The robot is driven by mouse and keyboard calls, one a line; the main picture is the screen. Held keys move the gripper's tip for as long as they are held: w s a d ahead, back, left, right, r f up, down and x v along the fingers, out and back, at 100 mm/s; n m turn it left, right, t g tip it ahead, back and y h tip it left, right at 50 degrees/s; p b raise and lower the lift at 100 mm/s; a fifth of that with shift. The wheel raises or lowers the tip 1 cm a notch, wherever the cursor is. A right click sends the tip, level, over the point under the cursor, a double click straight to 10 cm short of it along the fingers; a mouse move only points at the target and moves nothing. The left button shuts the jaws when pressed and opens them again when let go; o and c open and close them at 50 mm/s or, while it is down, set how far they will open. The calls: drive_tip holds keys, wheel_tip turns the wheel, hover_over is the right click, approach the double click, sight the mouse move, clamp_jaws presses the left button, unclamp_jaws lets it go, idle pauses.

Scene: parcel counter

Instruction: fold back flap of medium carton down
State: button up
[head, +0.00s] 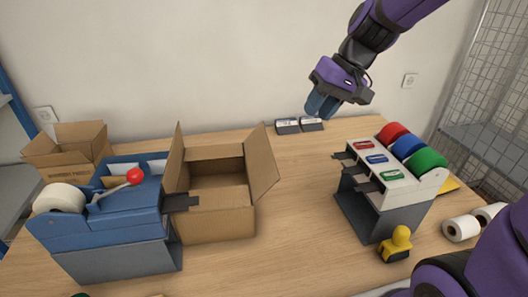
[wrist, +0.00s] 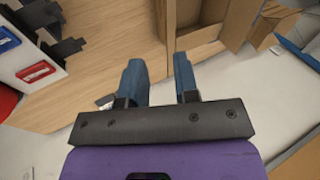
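The open carton (head: 215,222) stands on the table in the middle of the head view, and I take it as the medium carton. Its left flap (head: 177,155) stands up and its right flap (head: 262,163) leans outward. A brown panel (head: 213,153) shows at its back; I cannot tell clearly where wall ends and flap begins. Cardboard of a carton (wrist: 203,37) shows at the top of the wrist view. My gripper (head: 321,105) is raised right of and behind the carton, apart from it. In the wrist view my gripper's (wrist: 160,78) two blue fingers are apart with nothing between them.
A blue tape dispenser (head: 125,215) stands close against the carton's left. A smaller open carton (head: 70,150) is behind it. A rack with coloured tape rolls (head: 385,190) and a yellow-handled stamp (head: 397,243) are right. Table between carton and rack is clear.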

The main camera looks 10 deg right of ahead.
sight(264, 151)
drive_tip(key=w+a+f+m+y, duration=0.1)
drive_tip(key=w+a+f+y, duration=0.2)
drive_tip(key=w+f, duration=0.65)
drive_tip(key=shift+g, duration=0.4)
drive_tip(key=x, duration=1)
drive_tip(key=shift+w+f, duration=0.25)
drive_tip(key=shift+w, duration=0.05)
clamp_jaws()
